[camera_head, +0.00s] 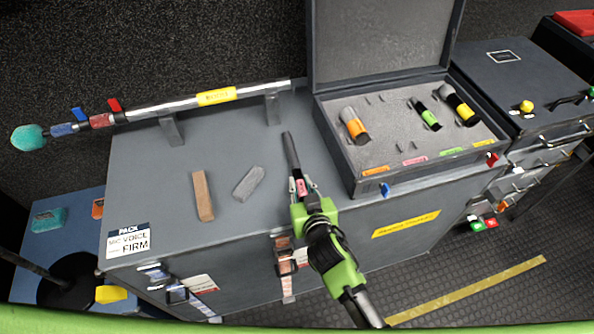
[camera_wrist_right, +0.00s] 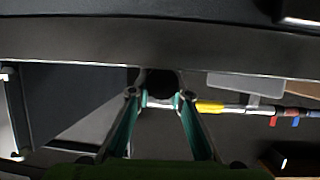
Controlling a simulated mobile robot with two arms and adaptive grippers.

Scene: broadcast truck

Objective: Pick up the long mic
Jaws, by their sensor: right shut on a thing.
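The long mic (camera_head: 290,150) is a slim dark rod with a pink band. It is in my right gripper (camera_head: 303,188), above the front part of the grey case top. The gripper is shut on the mic near the pink band, and the dark rod points away from me. In the right wrist view, a dark round end of the held thing (camera_wrist_right: 160,84) shows between the fingers (camera_wrist_right: 157,98). The rest of it is hidden there. My left gripper is not in view.
An open foam case (camera_head: 400,105) holds orange, green and yellow banded mics. A boom pole (camera_head: 165,107) with a teal windscreen lies on supports behind. A brown block (camera_head: 202,196) and a grey block (camera_head: 248,182) lie left of the gripper.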

